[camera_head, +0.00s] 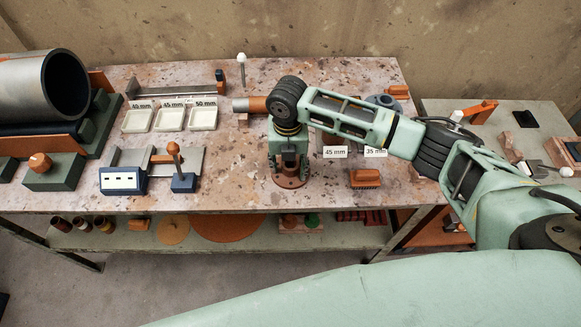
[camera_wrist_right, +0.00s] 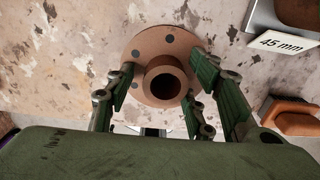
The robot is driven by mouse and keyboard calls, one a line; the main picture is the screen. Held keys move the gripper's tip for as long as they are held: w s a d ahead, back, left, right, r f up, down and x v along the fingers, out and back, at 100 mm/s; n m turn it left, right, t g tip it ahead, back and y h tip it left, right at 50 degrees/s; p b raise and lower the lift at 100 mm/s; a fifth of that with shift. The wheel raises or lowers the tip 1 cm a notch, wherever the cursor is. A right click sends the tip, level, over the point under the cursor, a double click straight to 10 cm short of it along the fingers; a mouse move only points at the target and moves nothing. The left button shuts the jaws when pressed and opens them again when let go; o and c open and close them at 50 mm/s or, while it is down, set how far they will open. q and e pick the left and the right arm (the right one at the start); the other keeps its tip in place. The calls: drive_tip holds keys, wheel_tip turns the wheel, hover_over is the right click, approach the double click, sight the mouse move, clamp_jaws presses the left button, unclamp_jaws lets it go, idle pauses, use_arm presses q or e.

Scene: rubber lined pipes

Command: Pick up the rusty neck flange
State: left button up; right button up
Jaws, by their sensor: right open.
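The rusty neck flange (camera_wrist_right: 165,62) is a brown disc with a short hollow neck and dark bolt holes. It lies flat on the stained table, neck up, and shows in the head view (camera_head: 289,180) under my right gripper. My right gripper (camera_wrist_right: 160,95) points down over it and is open. Its fingers stand on either side of the neck, with the neck between them; I cannot tell whether they touch it. My left gripper is not in view.
A 45 mm label (camera_head: 335,152) and an orange-brown brush (camera_head: 364,178) are to the right of the flange. White trays (camera_head: 170,118), a blue block (camera_head: 122,181) and a large pipe (camera_head: 45,85) are on the left. The table's front edge is close to the flange.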

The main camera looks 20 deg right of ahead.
drive_tip(key=shift+c, duration=0.5)
clamp_jaws()
drive_tip(key=shift+r, duration=0.1)
